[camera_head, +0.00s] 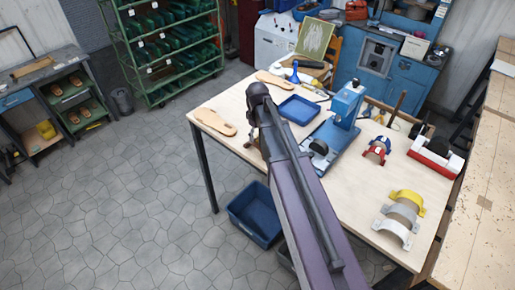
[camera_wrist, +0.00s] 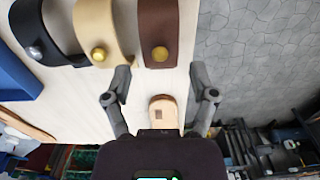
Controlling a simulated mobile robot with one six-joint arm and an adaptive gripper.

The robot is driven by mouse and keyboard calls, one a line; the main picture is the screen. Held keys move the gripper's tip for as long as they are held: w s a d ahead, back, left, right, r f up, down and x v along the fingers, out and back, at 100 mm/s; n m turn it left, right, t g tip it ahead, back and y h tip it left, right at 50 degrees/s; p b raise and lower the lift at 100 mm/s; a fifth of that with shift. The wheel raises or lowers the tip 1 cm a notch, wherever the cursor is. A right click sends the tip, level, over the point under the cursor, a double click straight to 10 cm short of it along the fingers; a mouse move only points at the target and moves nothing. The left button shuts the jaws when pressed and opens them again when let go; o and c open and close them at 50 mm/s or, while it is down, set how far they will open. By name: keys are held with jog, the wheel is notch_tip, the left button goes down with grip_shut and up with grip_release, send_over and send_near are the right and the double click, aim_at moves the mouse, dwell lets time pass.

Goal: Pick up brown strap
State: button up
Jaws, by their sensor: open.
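The brown strap (camera_wrist: 158,25) stands as a curved band with a gold round stud, at the top of the wrist view near the table edge. My gripper (camera_wrist: 160,82) is open, its two fingers spread with nothing between the tips. The brown strap lies ahead of the fingertips, apart from them. A tan strap (camera_wrist: 94,22) with a gold stud and a black strap (camera_wrist: 42,35) with a silver stud stand to its left. In the head view my arm covers this part of the table, and I cannot make out the brown strap or the fingers there.
One sole end (camera_wrist: 163,108) shows between my finger bases. A blue bin (camera_head: 252,212) stands on the floor.

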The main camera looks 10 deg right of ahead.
aim_at(257, 140)
jog(key=shift+f+b, duration=2.25)
jog(key=shift+f, duration=0.2)
jog(key=c, duration=0.7)
